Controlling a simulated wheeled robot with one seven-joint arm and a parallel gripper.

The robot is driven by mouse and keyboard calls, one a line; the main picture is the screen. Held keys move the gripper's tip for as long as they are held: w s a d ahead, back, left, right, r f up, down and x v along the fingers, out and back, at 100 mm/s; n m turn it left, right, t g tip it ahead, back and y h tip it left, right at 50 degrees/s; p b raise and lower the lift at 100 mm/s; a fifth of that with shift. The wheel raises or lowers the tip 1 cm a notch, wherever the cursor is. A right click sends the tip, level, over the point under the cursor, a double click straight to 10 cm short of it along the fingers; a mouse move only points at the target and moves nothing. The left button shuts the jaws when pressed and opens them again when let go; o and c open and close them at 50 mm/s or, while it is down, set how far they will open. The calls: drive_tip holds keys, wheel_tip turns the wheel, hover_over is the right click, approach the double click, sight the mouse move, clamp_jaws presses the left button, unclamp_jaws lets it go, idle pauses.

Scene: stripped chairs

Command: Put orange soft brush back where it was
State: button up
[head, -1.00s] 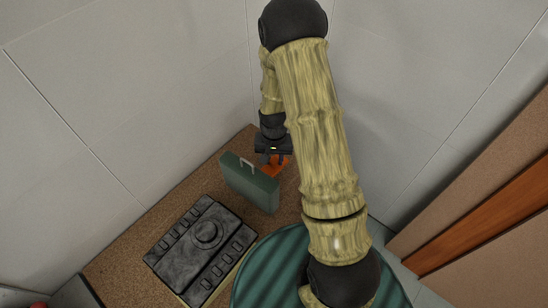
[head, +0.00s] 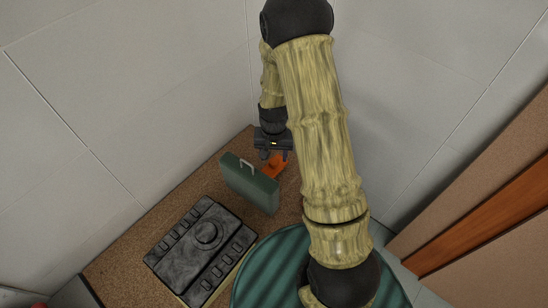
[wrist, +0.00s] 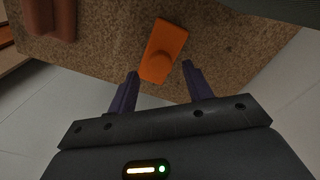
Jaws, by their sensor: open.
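The orange soft brush (wrist: 163,50) lies on a brown speckled surface (wrist: 105,48), close to its edge. In the wrist view it shows as an orange block with a rounded knob. It is partly visible in the head view (head: 275,166), behind the green case.
A green case (head: 250,184) with a handle stands upright beside the brush. A dark panel with knobs (head: 200,246) lies nearer on the brown surface. A reddish-brown object (wrist: 50,18) shows in the wrist view. Pale walls (head: 120,90) close off the back.

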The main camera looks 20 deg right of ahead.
sight(274, 161)
wheel_tip(274, 161, up, 10)
drive_tip(key=shift+f+p, duration=0.25)
drive_tip(key=shift+p, duration=0.05)
idle(0.4)
drive_tip(key=s+r+n+t, duration=0.2)
drive_tip(key=s+r+n, duration=0.2)
drive_tip(key=s+r, duration=0.5)
drive_tip(key=s, duration=0.3)
drive_tip(key=shift+s+t, duration=0.15)
drive_tip(key=shift+t, duration=0.15)
